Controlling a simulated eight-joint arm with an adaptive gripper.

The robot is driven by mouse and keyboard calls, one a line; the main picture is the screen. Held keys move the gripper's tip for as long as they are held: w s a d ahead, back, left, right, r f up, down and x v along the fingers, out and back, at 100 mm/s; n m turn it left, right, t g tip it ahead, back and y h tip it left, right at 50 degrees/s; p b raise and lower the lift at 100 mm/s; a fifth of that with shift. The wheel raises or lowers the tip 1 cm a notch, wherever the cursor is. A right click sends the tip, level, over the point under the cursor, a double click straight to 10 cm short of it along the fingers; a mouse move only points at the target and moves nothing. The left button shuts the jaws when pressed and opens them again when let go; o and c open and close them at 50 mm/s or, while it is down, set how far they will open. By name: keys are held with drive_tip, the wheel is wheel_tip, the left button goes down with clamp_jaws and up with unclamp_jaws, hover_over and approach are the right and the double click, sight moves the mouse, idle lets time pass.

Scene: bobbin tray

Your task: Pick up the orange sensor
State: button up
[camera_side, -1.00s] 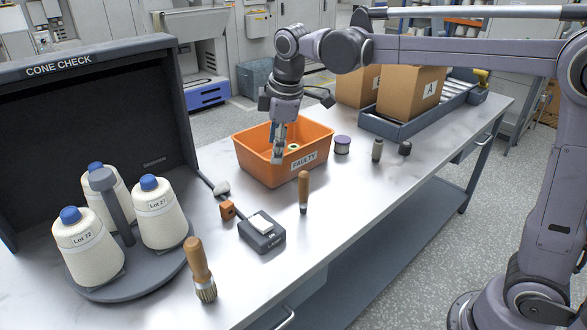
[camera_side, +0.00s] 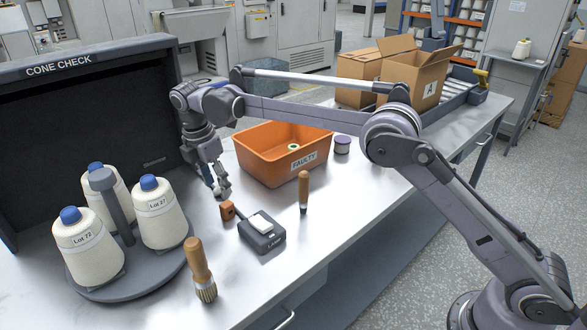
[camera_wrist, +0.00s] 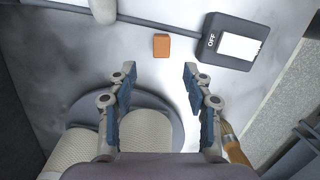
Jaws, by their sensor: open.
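The orange sensor (camera_side: 227,210) is a small block on the table, left of the lamp switch box. It also shows in the wrist view (camera_wrist: 161,45), beyond my fingertips and between their lines. My gripper (camera_side: 221,190) is just above and behind the sensor in the side view, apart from it. In the wrist view my gripper (camera_wrist: 158,75) has its two fingers spread wide with nothing between them.
The dark switch box (camera_side: 262,232) stands close right of the sensor, with a cable behind. A turntable (camera_side: 118,290) with several yarn cones is at left. A brush (camera_side: 200,270), a wooden-handled tool (camera_side: 303,190) and the orange FAULTY bin (camera_side: 262,173) stand nearby.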

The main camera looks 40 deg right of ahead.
sight(226, 204)
drive_tip(key=shift+d+f, duration=0.3)
drive_tip(key=shift+f, duration=1.25)
drive_tip(key=shift+d+f, duration=0.25)
drive_tip(key=shift+f, duration=1.35)
drive_tip(key=shift+d+f, duration=0.3)
drive_tip(key=shift+f, duration=1.25)
clamp_jaws()
